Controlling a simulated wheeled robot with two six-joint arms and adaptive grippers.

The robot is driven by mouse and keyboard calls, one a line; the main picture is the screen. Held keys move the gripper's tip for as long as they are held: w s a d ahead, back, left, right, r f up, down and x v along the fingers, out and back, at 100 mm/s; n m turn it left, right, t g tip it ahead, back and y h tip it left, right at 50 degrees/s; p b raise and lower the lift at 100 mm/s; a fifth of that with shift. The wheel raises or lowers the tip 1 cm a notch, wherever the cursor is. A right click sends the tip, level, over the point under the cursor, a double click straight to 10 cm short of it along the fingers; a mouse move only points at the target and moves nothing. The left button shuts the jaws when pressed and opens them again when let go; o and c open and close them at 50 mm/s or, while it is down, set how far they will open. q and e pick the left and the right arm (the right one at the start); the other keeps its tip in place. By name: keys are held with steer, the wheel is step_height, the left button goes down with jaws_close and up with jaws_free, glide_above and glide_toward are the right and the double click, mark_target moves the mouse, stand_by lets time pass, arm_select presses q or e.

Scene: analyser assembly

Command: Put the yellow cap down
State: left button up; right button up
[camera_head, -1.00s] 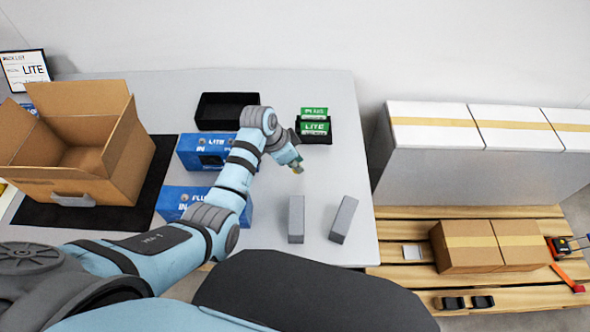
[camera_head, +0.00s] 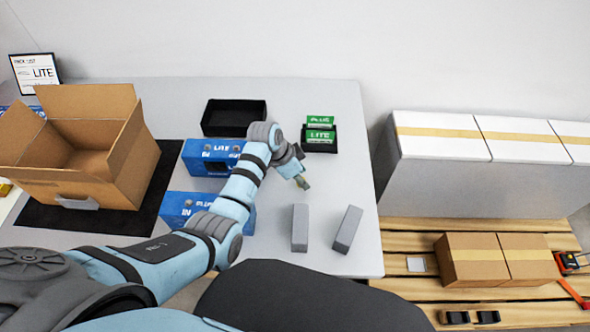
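My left gripper (camera_head: 303,183) hangs over the white table, behind the two grey blocks and in front of the green boxes. It is small in the picture, and I cannot tell whether its fingers are open or shut. A dull greenish-yellow patch shows at its fingertips. I cannot tell whether this is the yellow cap or part of the gripper. No yellow cap can be made out clearly elsewhere on the table. My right gripper is not in view.
Two grey blocks (camera_head: 300,228) (camera_head: 347,229) stand at the front. Green boxes (camera_head: 320,136) sit in a black tray. An empty black bin (camera_head: 234,117), blue boxes (camera_head: 203,157) (camera_head: 178,207) and an open carton (camera_head: 85,188) are further left.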

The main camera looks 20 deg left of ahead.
arm_select(q)
steer(key=p+v, duration=0.3)
steer(key=v, duration=0.8)
steer(key=shift+a+r, duration=0.2)
steer(key=shift+r, duration=0.15)
steer(key=shift+s, duration=0.1)
